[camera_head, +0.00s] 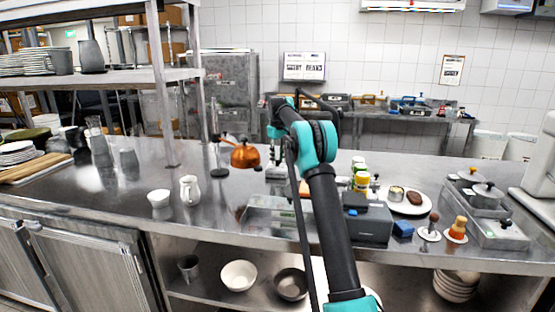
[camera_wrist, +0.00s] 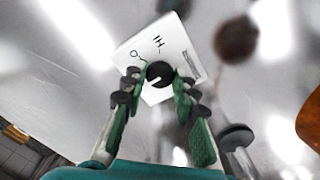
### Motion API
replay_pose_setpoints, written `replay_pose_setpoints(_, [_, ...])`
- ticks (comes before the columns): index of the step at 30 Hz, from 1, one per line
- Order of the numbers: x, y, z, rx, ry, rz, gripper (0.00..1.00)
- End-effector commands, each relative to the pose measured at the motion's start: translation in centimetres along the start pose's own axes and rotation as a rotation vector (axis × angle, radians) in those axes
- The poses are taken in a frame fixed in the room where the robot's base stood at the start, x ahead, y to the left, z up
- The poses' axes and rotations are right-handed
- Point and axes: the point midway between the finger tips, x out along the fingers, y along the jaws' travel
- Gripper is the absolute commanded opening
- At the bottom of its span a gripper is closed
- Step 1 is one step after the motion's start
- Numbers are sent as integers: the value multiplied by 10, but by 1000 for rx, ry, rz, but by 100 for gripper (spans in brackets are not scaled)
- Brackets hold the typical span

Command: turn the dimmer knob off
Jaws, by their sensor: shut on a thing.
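The dimmer knob (camera_wrist: 160,70) is black and round, with a short white line on its face. It sits on a white panel (camera_wrist: 185,50) printed with "HI" and a small "O" mark. In the wrist view my gripper (camera_wrist: 161,82) has a fingertip on each side of the knob and is shut on it. The line on the knob points to the lower left of the picture, away from both printed marks. In the head view my arm covers much of this area, and I cannot make out the knob there.
A copper kettle (camera_head: 245,155) stands close by on the steel counter (camera_head: 110,195). A white pitcher (camera_head: 190,190) and a white cup (camera_head: 159,198) stand to the left. A plate with food (camera_head: 422,207) and a tray of lidded pots (camera_head: 500,235) are at right.

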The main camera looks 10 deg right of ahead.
Motion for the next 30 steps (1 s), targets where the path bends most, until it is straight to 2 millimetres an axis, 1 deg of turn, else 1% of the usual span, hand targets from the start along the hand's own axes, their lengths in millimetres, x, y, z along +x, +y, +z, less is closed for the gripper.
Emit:
replay_pose_setpoints(11, [0, 0, 0, -3, 0, 0, 0])
replay_pose_setpoints(12, [0, 0, 0, -3, 0, 0, 33])
replay_pose_setpoints(16, [0, 0, 0, -3, 0, 0, 49])
replay_pose_setpoints(25, [-1, 0, 0, -3, 0, 0, 49])
replay_pose_setpoints(28, [-7, 0, 0, -3, 0, 0, 49])
replay_pose_setpoints(30, [-16, 0, 0, -3, 0, 0, 49])
